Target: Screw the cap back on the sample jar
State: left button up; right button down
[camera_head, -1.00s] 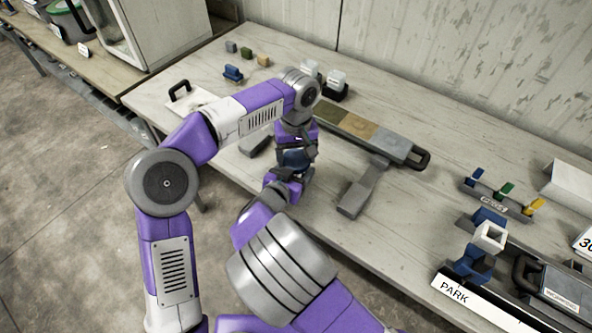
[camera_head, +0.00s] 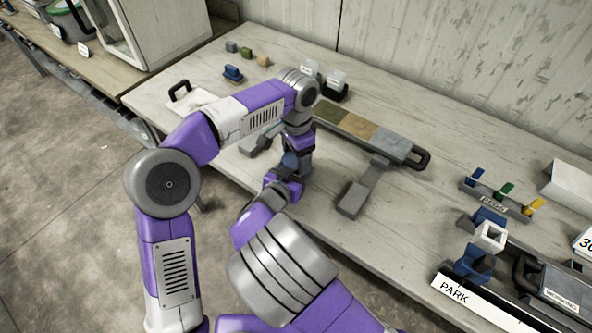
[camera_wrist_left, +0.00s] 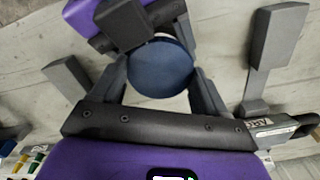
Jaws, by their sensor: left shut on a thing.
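The dark blue round cap (camera_wrist_left: 160,70) shows face-on in the left wrist view, between the two fingers of my left gripper (camera_wrist_left: 160,85). My left gripper (camera_head: 296,153) points down over the table's front part and is shut on the cap. My right gripper (camera_head: 284,186) comes up from below, close beneath it. One dark finger of my right gripper (camera_wrist_left: 125,24) shows beside the cap in the left wrist view. The jar body is hidden under the cap and between the grippers. I cannot tell how the cap sits on it, or how far the right jaws are closed.
A long tray (camera_head: 408,150) with coloured sections and a black handle lies behind the grippers. A grey bar-shaped piece (camera_head: 358,193) lies to their right. A PARK rack (camera_head: 450,287) stands at the right front. The table between is mostly clear.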

pick_arm(q)
jog(key=shift+m, duration=1.2)
jog(key=o, duration=1.1)
jog(key=shift+o, duration=0.3)
jog(key=shift+s+d, duration=0.1)
jog(key=shift+r, duration=2.3)
jog(key=shift+c, duration=0.3)
